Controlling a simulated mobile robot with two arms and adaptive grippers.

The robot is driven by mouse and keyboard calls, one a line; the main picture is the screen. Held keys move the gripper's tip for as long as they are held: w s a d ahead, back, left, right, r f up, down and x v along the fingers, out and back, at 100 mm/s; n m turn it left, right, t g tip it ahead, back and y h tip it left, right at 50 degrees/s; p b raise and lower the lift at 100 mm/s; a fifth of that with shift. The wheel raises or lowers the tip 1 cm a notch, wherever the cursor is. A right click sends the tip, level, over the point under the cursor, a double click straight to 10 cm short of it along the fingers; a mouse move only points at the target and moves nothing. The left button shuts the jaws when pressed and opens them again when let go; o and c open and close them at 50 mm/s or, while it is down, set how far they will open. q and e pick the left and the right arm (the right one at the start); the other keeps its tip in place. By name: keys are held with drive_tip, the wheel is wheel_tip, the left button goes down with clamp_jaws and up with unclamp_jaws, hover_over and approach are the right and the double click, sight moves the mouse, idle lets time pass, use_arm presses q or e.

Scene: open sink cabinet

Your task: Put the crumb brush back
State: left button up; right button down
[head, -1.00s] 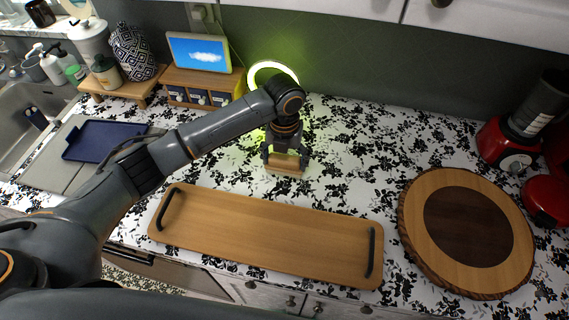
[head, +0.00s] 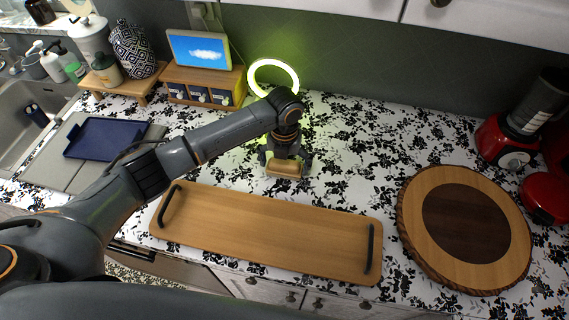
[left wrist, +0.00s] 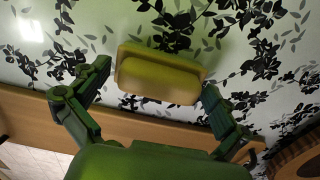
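A small light wooden block-shaped piece, seemingly the crumb brush (head: 285,170), is on the patterned counter behind the long tray. Its bristles cannot be made out. It also shows yellowish in the left wrist view (left wrist: 160,76). My left gripper (head: 285,163) is low over it, with one finger on each side. In the left wrist view the fingers of the left gripper (left wrist: 158,82) are spread, with a small gap at the left finger; the right finger is very close to the piece, and contact there is unclear. My right gripper is not in view.
A long wooden tray with black handles (head: 265,235) lies in front of the piece. A glowing ring lamp (head: 251,78) stands behind my gripper. A drawer box with a screen (head: 198,88) is behind left, a round board (head: 415,215) at right. Counter between lamp and round board is clear.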

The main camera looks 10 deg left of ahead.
sight(285, 163)
use_arm(q)
drive_tip(key=shift+r, duration=0.2)
wheel_tip(285, 163, up, 11)
drive_tip(key=shift+b, duration=1.2)
drive_tip(key=shift+r, duration=0.5)
